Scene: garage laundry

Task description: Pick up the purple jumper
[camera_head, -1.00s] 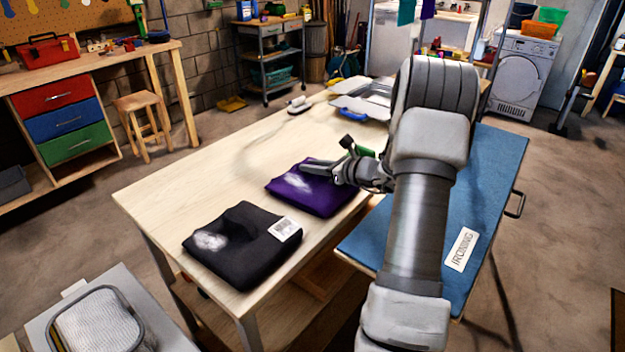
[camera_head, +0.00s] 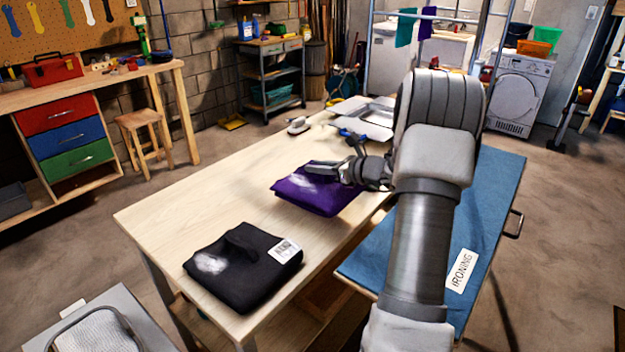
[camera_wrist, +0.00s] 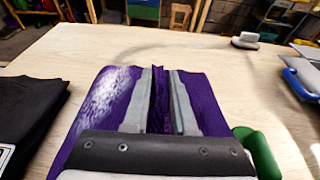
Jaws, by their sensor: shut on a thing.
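The purple jumper (camera_head: 312,194) lies folded near the right side of the wooden table, with a pale patch on its left part. In the wrist view the jumper (camera_wrist: 112,108) spreads under and around my fingers. My gripper (camera_head: 312,167) reaches over it from the right. In the wrist view my gripper (camera_wrist: 160,85) has a raised ridge of purple cloth pinched between its two fingers. The jumper still appears to rest on the table. Its near part is hidden by my gripper in the wrist view.
A folded black jumper (camera_head: 240,265) with a white label lies nearer on the table (camera_head: 170,205). An iron (camera_head: 298,125) and a metal tray (camera_head: 365,120) stand at the far end. A blue ironing board (camera_head: 490,210) adjoins the right. A green object (camera_wrist: 258,150) sits beside my gripper.

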